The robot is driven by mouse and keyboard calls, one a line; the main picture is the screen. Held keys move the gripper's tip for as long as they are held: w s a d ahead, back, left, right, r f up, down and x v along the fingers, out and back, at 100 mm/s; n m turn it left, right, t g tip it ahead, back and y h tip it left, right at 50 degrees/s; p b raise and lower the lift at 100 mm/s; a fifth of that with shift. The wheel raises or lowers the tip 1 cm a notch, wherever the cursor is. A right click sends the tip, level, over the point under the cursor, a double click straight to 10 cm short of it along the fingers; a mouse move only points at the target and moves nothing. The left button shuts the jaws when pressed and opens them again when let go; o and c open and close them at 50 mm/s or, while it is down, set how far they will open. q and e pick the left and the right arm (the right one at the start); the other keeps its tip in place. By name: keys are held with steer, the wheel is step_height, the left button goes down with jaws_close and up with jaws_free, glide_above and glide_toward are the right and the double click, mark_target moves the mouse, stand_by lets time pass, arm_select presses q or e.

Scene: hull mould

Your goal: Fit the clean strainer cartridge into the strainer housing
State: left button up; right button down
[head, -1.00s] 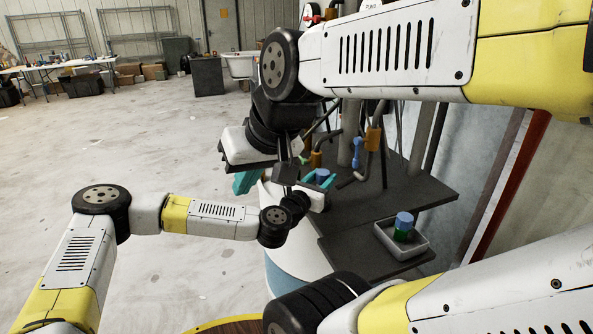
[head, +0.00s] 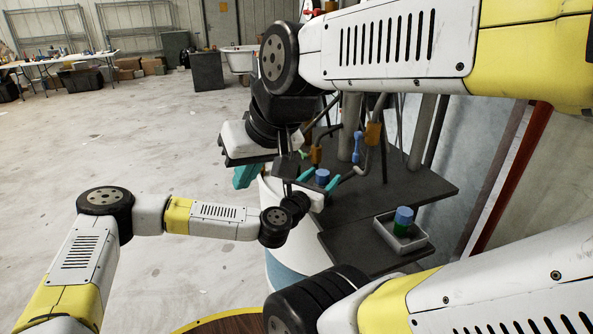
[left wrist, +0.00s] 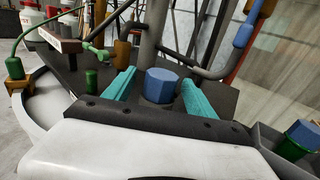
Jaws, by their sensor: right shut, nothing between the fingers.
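My left gripper (head: 319,179) is open over the dark bench. Its teal fingers stand apart on either side of a blue hexagonal part (left wrist: 161,86), with visible gaps in the left wrist view; this part also shows in the head view (head: 322,176). I cannot tell whether it belongs to the strainer housing. A green piece with a blue top (head: 403,221), possibly the cartridge, stands upright in a grey tray (head: 383,232); it also shows at the right of the left wrist view (left wrist: 300,135). My right gripper (head: 246,176) is shut and empty, left of the left gripper.
The dark bench (head: 420,190) carries several pipes. A blue-handled part (head: 357,148) and an orange fitting (head: 373,134) stand behind the left gripper. In the left wrist view, a green fitting (left wrist: 97,52) and an orange block (left wrist: 15,75) lie left.

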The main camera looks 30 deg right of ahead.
mark_target(319, 181)
arm_select(q)
steer(key=shift+a, duration=0.1)
steer(key=v, duration=0.7)
steer(key=shift+s+a, duration=0.25)
stand_by(0.4)
